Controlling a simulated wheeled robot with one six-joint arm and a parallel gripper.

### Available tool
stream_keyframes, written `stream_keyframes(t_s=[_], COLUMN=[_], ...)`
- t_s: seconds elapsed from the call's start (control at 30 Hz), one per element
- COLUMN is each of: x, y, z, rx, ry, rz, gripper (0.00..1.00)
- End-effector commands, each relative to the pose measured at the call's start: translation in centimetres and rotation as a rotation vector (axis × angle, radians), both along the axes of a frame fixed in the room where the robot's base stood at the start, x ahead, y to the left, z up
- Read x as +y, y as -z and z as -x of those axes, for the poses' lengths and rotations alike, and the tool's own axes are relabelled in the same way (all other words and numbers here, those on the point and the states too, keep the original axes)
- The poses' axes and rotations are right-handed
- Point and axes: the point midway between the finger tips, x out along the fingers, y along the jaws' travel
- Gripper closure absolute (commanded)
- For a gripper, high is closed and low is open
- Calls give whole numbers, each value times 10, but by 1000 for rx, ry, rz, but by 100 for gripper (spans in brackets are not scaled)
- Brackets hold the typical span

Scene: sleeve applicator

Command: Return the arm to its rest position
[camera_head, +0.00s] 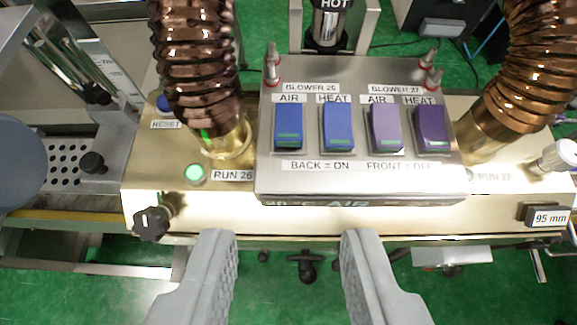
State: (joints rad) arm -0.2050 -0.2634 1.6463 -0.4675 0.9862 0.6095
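My gripper (288,245) shows at the bottom middle of the view, its two grey fingers wide apart with nothing between them. It is in front of the blower control box (361,184), below its front edge in the picture, and does not appear to touch anything. The box has two blue switches, one under AIR (289,127) and one under HEAT (338,127) for BLOWER 26. Two purple switches, AIR (385,128) and HEAT (430,127), sit under BLOWER 27.
A copper hose (195,65) rises left of the box and another copper hose (535,65) rises at the right. A green lamp (194,173) is marked RUN 26. A black knob (151,223) sticks out at the front left. Green floor (270,290) shows below.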

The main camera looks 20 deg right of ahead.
Motion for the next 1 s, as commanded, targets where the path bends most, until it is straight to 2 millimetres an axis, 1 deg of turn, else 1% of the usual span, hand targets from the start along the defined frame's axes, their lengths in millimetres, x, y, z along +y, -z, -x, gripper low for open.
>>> stream_keyframes(t_s=[0.17,0.47,0.77,1.0], x=[-7,-16,-25,-32], y=[8,34,69,100], z=[32,101,169,220], rx=[-54,-202,-381,-527], ry=[-65,-198,-277,-296], rz=[-7,-6,21,62], gripper=[67,67,67,67])
